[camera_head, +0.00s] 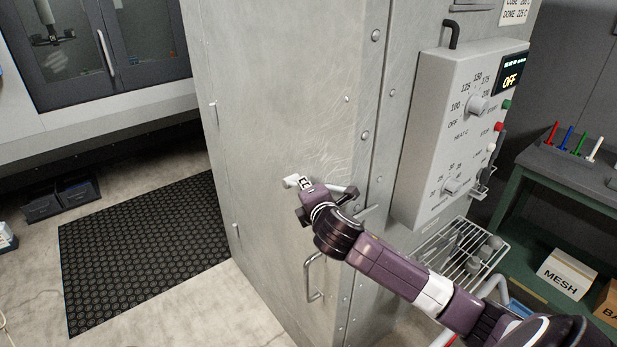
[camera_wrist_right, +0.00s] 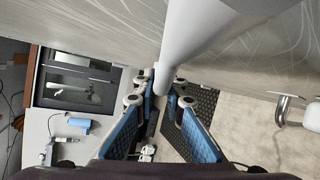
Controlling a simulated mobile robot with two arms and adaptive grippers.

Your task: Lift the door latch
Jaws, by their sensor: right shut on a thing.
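The door (camera_head: 285,110) is a tall grey metal panel in the middle of the head view. Its latch is a pale lever, whose end (camera_head: 291,181) shows just left of my right gripper (camera_head: 304,185). In the right wrist view the pale, rounded latch bar (camera_wrist_right: 188,45) comes down from the door to between the fingers of my right gripper (camera_wrist_right: 161,95), which is shut on it. The blue-padded fingers lie on either side of the bar. My gripper and wrist hide part of the latch in the head view. My left gripper is not in view.
A bent metal pull handle (camera_head: 312,283) sits below the latch. A control box (camera_head: 440,150) with dials is right of the door, above a wire rack (camera_head: 455,250). A green bench (camera_head: 560,180) stands at right. A black mat (camera_head: 140,250) covers open floor at left.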

